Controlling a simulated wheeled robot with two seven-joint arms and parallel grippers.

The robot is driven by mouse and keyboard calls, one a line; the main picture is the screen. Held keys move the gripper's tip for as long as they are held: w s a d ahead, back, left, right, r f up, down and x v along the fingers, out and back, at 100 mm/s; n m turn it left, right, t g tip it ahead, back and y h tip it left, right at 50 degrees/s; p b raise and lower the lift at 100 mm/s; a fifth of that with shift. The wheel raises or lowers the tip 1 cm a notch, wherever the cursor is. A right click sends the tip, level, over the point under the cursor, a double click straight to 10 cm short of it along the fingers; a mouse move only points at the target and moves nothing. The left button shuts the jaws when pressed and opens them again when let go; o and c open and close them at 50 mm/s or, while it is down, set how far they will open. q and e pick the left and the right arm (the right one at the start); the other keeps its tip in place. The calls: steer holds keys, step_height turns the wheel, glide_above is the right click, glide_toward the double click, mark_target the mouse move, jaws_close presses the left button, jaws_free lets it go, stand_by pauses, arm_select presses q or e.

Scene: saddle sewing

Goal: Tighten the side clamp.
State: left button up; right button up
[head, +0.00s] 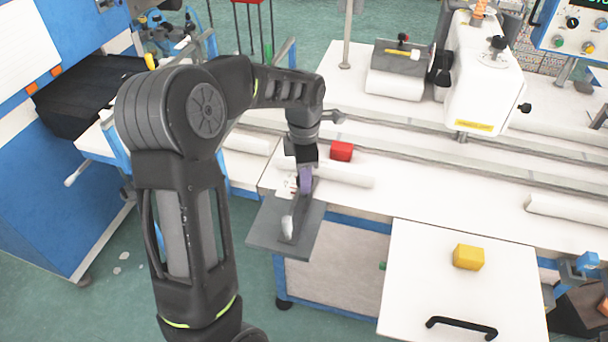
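My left gripper (305,178) reaches down over the table's left front corner, with its fingers pointing at a grey plate (262,238). A dark upright bracket with a pale, rounded white tip (287,226) stands on the plate; this looks like the side clamp, but I cannot be sure. The purple-grey part at the fingertips is small, and I cannot tell whether it is a finger or a held piece. Whether the fingers touch the clamp is unclear. My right gripper is out of view.
A red block (342,151) and a white roll (335,174) lie close to the gripper. A yellow block (468,257) sits on a white panel with a black handle (462,326). A white sewing machine head (480,75) stands at the back right. A blue machine (60,190) stands left.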

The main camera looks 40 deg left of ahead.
arm_select(q)
jaws_close()
steer(key=shift+m, duration=0.3)
steer(key=m, duration=0.3)
steer(key=shift+b, duration=0.35)
steer(key=m, duration=0.4)
steer(key=shift+m, duration=0.4)
steer(key=m, duration=0.6)
steer(key=shift+w+b, duration=0.1)
steer(key=shift+b, duration=0.3)
steer(key=m, duration=0.6)
